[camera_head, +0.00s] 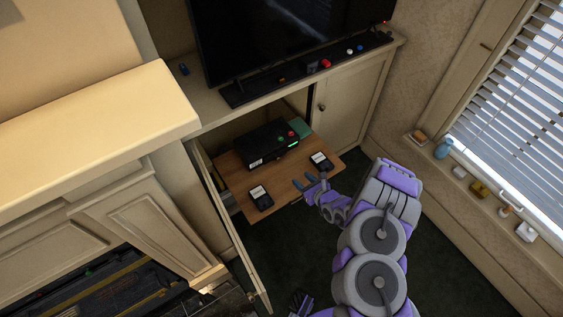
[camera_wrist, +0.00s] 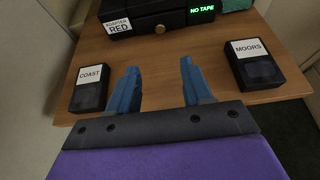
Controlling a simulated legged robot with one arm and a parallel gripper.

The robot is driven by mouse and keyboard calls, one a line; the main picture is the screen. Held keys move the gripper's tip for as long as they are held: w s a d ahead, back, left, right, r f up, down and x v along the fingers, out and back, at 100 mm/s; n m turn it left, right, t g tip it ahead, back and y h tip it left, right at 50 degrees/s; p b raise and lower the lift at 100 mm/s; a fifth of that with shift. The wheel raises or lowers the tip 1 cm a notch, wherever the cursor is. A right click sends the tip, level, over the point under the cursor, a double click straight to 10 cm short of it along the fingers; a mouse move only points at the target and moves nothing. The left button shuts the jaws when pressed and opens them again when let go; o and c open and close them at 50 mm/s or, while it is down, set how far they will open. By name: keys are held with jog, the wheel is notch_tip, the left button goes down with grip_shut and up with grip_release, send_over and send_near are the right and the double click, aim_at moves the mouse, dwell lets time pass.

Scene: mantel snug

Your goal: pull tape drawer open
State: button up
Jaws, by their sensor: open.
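A black tape machine (camera_head: 266,146) sits on a pulled-out wooden shelf (camera_head: 235,178) in the open cabinet. I cannot tell which part is the tape drawer. A tape labelled COAST (camera_wrist: 90,88) lies at the left of the shelf and one labelled MOORS (camera_wrist: 254,65) at the right. My gripper (camera_wrist: 159,66) is open and empty, its blue fingers pointing toward the machine; it is at the shelf's front edge in the head view (camera_head: 312,182).
An open cabinet door (camera_head: 232,230) stands left of the shelf; a closed door (camera_head: 345,105) is on the right. A television (camera_head: 285,35) stands above. A mantel (camera_head: 95,105) juts out at left. A windowsill with small items (camera_head: 480,188) is at right.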

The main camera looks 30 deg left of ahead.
aim_at(279, 159)
jog(key=b+x, duration=0.4)
jog(key=x, duration=1.1)
jog(key=shift+w+a+f, duration=0.15)
jog(key=shift+a, duration=0.05)
jog(key=shift+w+a, duration=0.2)
jog(key=shift+a, duration=0.05)
jog(key=shift+w+b, duration=0.15)
jog(key=shift+b, duration=0.15)
jog(key=shift+a+f, duration=0.1)
jog(key=shift+a, duration=0.2)
jog(key=c, duration=0.4)
jog(key=shift+d, duration=0.15)
grip_shut()
